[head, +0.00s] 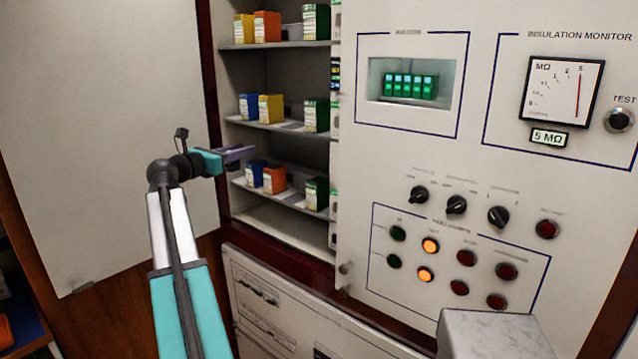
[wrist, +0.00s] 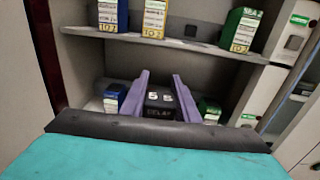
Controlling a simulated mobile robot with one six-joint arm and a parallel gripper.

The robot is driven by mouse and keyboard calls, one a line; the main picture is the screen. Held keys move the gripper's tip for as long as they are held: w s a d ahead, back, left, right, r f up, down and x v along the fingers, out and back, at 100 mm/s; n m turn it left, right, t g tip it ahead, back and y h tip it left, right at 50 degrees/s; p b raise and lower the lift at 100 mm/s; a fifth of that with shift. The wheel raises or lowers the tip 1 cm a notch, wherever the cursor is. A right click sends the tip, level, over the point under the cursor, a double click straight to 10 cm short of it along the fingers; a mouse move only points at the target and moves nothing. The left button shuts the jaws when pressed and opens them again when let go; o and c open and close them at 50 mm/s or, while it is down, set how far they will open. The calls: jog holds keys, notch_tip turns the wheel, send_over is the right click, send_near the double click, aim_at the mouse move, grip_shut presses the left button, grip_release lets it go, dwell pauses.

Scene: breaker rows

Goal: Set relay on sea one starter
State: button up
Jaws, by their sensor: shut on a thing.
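My gripper (head: 240,154) is at the left edge of the open shelf compartment, level with the gap between the middle and bottom shelves. In the wrist view its purple fingers (wrist: 160,88) are shut on a black block, the relay (wrist: 160,103), marked "RELAY" with small white labels on top. The relay is held in front of the shelves; in the head view I cannot make it out. No starter labelled "sea one" can be read in either view.
Shelves hold coloured blocks: blue (head: 248,106), yellow (head: 270,108) and green (head: 316,115) on the middle one, blue (head: 254,175), orange (head: 274,179) and green (head: 317,193) on the bottom one. A panel door (head: 110,140) stands left; the insulation monitor panel (head: 480,170) stands right.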

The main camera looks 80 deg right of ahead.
jog(key=s+d+r+g, duration=0.1)
jog(key=s+d+r, duration=0.1)
jog(key=s, duration=0.3)
jog(key=shift+r+m, duration=0.15)
jog(key=shift+m, duration=0.15)
jog(key=shift+s+d, duration=0.1)
jog(key=shift+s, duration=0.05)
jog(key=shift+s+d+f+p, duration=0.7)
jog(key=shift+s+d, duration=0.5)
jog(key=shift+s, duration=1.85)
jog(key=shift+s+d+f+p, duration=0.35)
jog(key=shift+s+d+p, duration=0.7)
jog(key=shift+s, duration=1.95)
jog(key=shift+s+d+f+p, duration=0.6)
jog(key=shift+s+d, duration=0.75)
jog(key=shift+s, duration=1.7)
jog(key=shift+f+p, duration=0.45)
jog(key=shift+f, duration=1.05)
jog(key=shift+s+f, duration=0.15)
jog(key=shift+f, duration=0.25)
